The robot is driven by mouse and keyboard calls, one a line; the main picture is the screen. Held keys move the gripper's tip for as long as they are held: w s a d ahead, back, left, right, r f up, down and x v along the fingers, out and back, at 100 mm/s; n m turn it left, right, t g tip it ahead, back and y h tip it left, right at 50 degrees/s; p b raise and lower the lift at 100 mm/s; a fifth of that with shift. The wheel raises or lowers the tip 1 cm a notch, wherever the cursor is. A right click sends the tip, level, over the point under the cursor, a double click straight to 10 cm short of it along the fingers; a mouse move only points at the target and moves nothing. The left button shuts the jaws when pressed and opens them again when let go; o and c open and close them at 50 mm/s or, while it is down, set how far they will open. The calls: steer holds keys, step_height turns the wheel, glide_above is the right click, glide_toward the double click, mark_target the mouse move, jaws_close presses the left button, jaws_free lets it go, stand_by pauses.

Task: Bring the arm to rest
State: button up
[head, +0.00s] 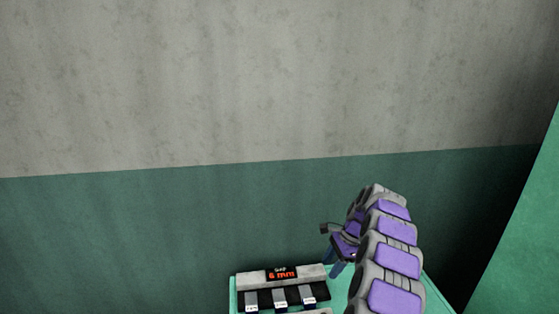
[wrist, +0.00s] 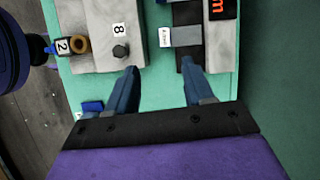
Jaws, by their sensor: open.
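My arm rises from the bottom right of the head view and bends over a green table (head: 418,292). My gripper (head: 334,270) hangs at its end, to the right of a grey panel (head: 310,272) with a lit red display. In the wrist view my gripper (wrist: 160,72) has its two blue fingers well apart with nothing between them. The fingertips lie over the bare table gap between a grey block marked 8 (wrist: 100,35) and the panel with a labelled grey key (wrist: 187,36). How high the tips are above the table is hard to tell.
A brass-coloured fitting marked 2 (wrist: 75,45) and a dark blue round part (wrist: 22,45) sit at the left of the wrist view. A grey and green wall (head: 200,200) stands behind the table. A green surface (head: 525,230) rises at the right edge.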

steer(key=s+a+r+n+g, duration=0.1)
steer(key=s+a+r+n, duration=0.45)
steer(key=s+r, duration=0.35)
steer(key=s+a+r+n, duration=0.5)
steer(key=s+a+r, duration=0.15)
steer(key=s, duration=0.45)
steer(key=s+d+f+n+h, duration=0.1)
steer(key=s+d+n+h, duration=0.1)
steer(key=s, duration=1.2)
steer(key=s+d+f+n+h, duration=0.1)
steer(key=s+d+n+h, duration=0.1)
steer(key=s, duration=1.3)
steer(key=shift+d+f+n+h, duration=0.3)
steer(key=shift+d+n, duration=0.4)
steer(key=shift+n, duration=0.15)
